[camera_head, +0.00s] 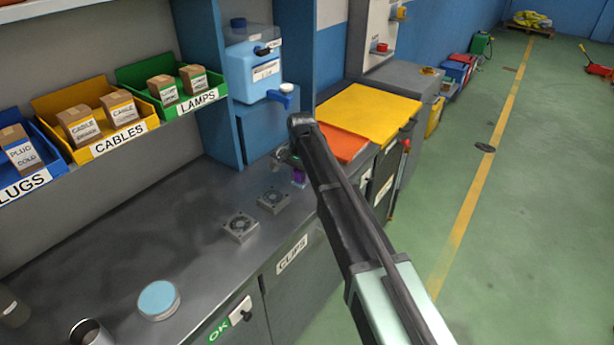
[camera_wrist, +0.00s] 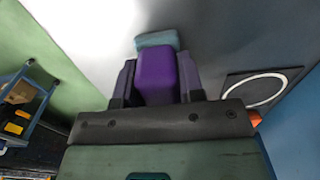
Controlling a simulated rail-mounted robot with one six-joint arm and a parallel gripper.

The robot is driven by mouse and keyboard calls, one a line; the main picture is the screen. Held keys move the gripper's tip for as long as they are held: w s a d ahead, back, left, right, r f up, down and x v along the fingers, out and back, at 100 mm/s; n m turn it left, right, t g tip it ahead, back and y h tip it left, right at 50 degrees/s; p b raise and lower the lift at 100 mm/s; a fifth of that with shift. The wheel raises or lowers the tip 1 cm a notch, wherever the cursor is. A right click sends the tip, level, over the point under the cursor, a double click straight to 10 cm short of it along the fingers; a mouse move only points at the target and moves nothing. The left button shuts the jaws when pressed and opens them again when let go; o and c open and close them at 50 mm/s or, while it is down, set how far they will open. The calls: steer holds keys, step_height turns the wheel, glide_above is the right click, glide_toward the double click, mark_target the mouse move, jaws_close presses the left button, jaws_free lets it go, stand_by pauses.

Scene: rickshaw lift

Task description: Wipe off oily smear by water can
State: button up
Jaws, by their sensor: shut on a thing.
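My gripper (camera_wrist: 155,82) is shut on a purple block (camera_wrist: 155,75) with a teal pad (camera_wrist: 157,39) at its far end. The pad is over or against the grey metal counter; I cannot tell whether it touches. In the head view the purple block (camera_head: 299,176) shows low over the counter's far end, right of two small fans, and my arm hides most of the gripper. The water can (camera_head: 250,75) is a pale blue container with a blue tap, on a blue stand behind the gripper. I cannot make out a clear oily smear near it.
Two square fans (camera_head: 240,226) and a pale blue disc (camera_head: 158,299) are on the counter (camera_head: 95,265). Labelled bins (camera_head: 120,135) line the shelf at left. A yellow sheet (camera_head: 370,108) and an orange one (camera_head: 345,143) lie right of the stand. The green floor is mostly clear.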

steer(key=shift+w+a, duration=0.7)
steer(key=shift+a, duration=0.2)
step_height(320, 180, up, 6)
steer(key=p, duration=0.6)
step_height(320, 180, up, 3)
steer(key=p, duration=0.3)
